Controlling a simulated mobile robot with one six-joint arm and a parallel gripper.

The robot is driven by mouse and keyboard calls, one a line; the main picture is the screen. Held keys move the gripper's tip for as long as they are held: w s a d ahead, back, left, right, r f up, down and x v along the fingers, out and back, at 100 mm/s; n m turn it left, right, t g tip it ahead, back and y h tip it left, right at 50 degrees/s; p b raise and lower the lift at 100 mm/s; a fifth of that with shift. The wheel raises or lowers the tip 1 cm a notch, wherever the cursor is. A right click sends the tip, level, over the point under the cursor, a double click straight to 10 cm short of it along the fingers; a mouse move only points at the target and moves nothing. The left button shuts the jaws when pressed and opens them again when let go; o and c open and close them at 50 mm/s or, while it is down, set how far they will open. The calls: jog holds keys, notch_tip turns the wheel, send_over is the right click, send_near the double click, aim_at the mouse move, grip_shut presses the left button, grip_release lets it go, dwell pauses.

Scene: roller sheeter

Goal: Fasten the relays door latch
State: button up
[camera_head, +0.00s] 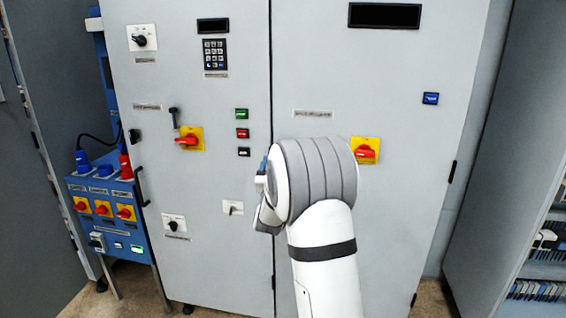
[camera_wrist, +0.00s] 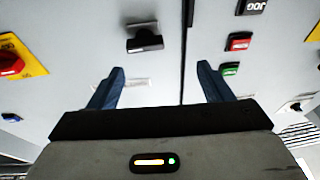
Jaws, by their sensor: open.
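My gripper (camera_wrist: 160,72) is open and empty, its two blue fingers pointing at the cabinet front. My arm hides that spot in the head view. A similar black handle (camera_head: 174,117) stands upright on the left door (camera_head: 215,255). The labels are too small to read, so I cannot tell which door is the relays door. In the head view my gripper (camera_head: 262,172) is mostly hidden by my wrist.
Red rotary switches on yellow plates sit on the left door (camera_head: 187,140) and right door (camera_head: 366,151). Green (camera_head: 242,114), red (camera_head: 242,133) and black buttons line the left door's edge. A blue socket box (camera_head: 115,215) stands at left. An open door panel (camera_head: 505,170) stands at right.

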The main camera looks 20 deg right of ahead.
jog(key=w+d+r+m+h+p, duration=0.1)
jog(key=w+d+h, duration=0.1)
jog(key=w+d, duration=0.3)
jog(key=shift+w+d+r, duration=0.3)
jog(key=shift+w+r, duration=0.1)
jog(key=shift+w, duration=0.05)
